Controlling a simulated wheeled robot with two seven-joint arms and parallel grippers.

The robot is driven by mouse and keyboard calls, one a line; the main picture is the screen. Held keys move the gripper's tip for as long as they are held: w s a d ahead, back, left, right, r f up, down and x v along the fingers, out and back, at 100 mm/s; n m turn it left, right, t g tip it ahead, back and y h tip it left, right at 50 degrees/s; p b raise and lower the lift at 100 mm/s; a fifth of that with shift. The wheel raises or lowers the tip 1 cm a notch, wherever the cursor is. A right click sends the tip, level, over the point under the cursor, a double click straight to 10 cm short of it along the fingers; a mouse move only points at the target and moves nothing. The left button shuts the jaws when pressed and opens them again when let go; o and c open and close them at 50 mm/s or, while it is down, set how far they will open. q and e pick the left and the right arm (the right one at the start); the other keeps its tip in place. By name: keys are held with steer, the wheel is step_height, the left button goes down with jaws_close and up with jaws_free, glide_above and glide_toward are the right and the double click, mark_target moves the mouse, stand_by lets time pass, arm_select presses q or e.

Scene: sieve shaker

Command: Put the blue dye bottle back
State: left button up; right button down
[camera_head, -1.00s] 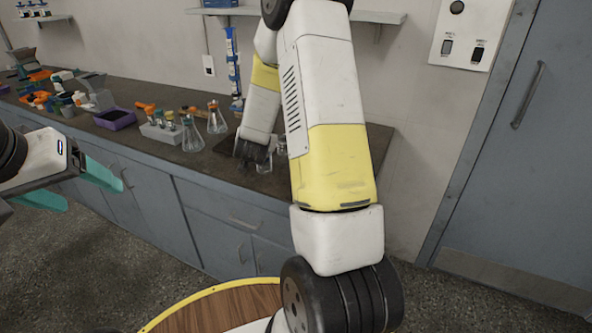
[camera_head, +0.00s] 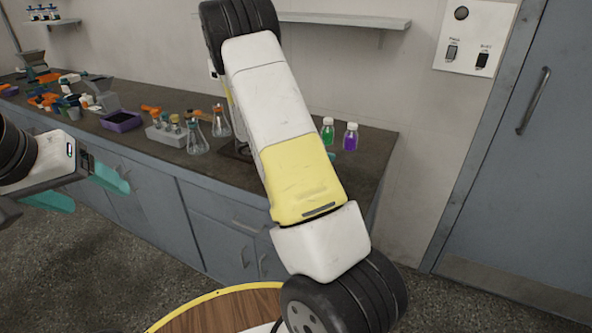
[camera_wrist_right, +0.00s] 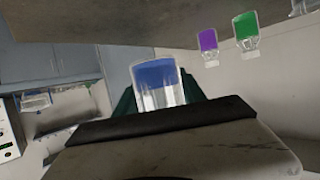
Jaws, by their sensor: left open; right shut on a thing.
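The blue dye bottle (camera_wrist_right: 158,84) is in my right gripper (camera_wrist_right: 160,98), seen in the right wrist view as clear glass with blue liquid. The green fingers sit on both sides of it. In the head view my right arm hides the right gripper and the blue bottle. My left gripper (camera_head: 85,190) is open and empty, with teal fingers, in front of the counter at the left. A green bottle (camera_head: 327,133) and a purple bottle (camera_head: 350,139) stand side by side on the counter's right end; the green one (camera_wrist_right: 245,28) and the purple one (camera_wrist_right: 208,42) also show in the wrist view.
The dark counter (camera_head: 372,170) runs along the wall. Glass flasks (camera_head: 197,138), a rack of small bottles (camera_head: 165,133) and a purple tray (camera_head: 121,122) stand left of my right arm. A wall shelf (camera_head: 345,21) hangs above. The counter around the two bottles looks clear.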

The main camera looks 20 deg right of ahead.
step_height(320, 180, down, 9)
steer(key=shift+r, duration=0.1)
stand_by(0.3)
steer(key=c, duration=0.7)
jaws_free()
